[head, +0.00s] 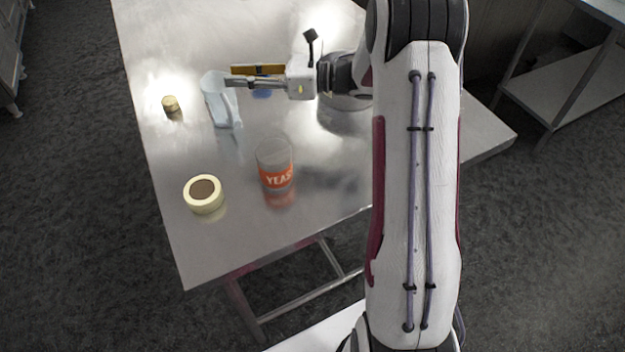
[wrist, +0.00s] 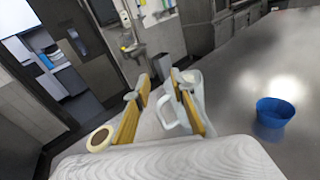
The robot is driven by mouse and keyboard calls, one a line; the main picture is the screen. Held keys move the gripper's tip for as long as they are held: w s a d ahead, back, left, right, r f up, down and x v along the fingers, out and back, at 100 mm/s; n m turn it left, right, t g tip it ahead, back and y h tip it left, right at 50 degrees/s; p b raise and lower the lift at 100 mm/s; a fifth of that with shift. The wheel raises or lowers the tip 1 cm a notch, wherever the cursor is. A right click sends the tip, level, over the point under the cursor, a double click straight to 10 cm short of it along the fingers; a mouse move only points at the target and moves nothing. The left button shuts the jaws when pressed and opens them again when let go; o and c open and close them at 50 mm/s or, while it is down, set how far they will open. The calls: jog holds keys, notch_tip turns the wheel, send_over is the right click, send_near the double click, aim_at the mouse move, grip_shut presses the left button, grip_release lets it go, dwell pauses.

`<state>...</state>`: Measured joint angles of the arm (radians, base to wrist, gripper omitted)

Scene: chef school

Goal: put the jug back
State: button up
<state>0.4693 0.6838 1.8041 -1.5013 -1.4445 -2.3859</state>
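The jug (head: 215,103) is pale and see-through and stands roughly upright on the left half of the metal table, with its rim near my fingertips. My gripper (head: 230,80) reaches in from the right at about the height of the rim. In the wrist view the jug (wrist: 196,84) is ahead, with its handle loop in the gap between the two yellow-padded fingers (wrist: 158,84). The fingers are apart, and the right one overlaps the jug's body in the picture. I cannot tell whether either finger touches the jug.
A clear glass with an orange YEAST label (head: 276,178) and a cream ring-shaped item with a brown centre (head: 204,194) stand nearer the front. A small cork-like piece (head: 170,103) is left of the jug. A blue bowl (wrist: 272,114) sits to the right in the wrist view.

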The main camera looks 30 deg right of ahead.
jog(key=w+d+r+m+t+h, duration=0.2)
jog(key=r+m+h, duration=0.3)
jog(key=m, duration=0.2)
jog(key=w+d+r+m+t+h, duration=0.25)
jog(key=r+m+h, duration=0.2)
jog(key=m, duration=0.25)
jog(key=s+d+r+m+h, duration=0.3)
jog(key=s+r+m+h, duration=0.25)
jog(key=s+m, duration=0.6)
jog(key=s+a+f+m+g, duration=0.3)
jog(key=s+m, duration=0.3)
jog(key=s, duration=0.4)
jog(key=s+a+f+m+g, duration=0.2)
jog(key=s+m, duration=0.5)
jog(key=s, duration=0.4)
jog(key=s+a+f+m+g, duration=0.3)
jog(key=s+f+m, duration=0.3)
jog(key=s, duration=0.4)
jog(key=shift+s+a+f+m+g+y, duration=0.3)
jog(key=shift+a+m+g, duration=0.1)
jog(key=shift+m, duration=0.35)
